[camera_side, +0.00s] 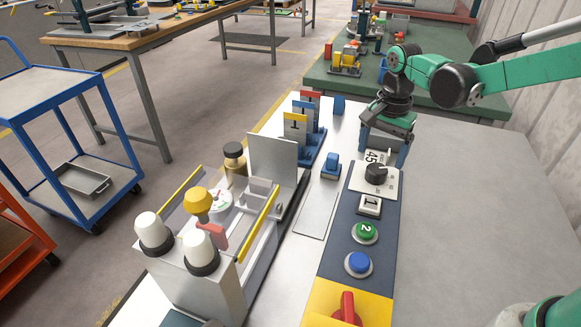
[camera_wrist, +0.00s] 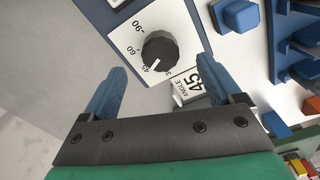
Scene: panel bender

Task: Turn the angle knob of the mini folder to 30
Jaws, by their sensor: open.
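The angle knob (camera_side: 376,172) is a round black knob on a white dial plate (camera_side: 388,187) near the far end of the dark blue control panel. In the wrist view the knob (camera_wrist: 160,50) has a white pointer line directed at the 45 mark; 60 and 90 are readable beside it, and lower numbers are partly hidden. My gripper (camera_side: 384,146) is open with blue fingers, just beyond the knob in the side view. In the wrist view the knob shows between the fingertips (camera_wrist: 162,65), apparently untouched.
The panel also carries a white block marked 1 (camera_side: 369,204), a green button marked 2 (camera_side: 366,231), a blue button (camera_side: 358,263) and a red knob (camera_side: 346,307). The mini folder (camera_side: 215,270) stands at left. A blue block (camera_side: 331,165) is close to the dial.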

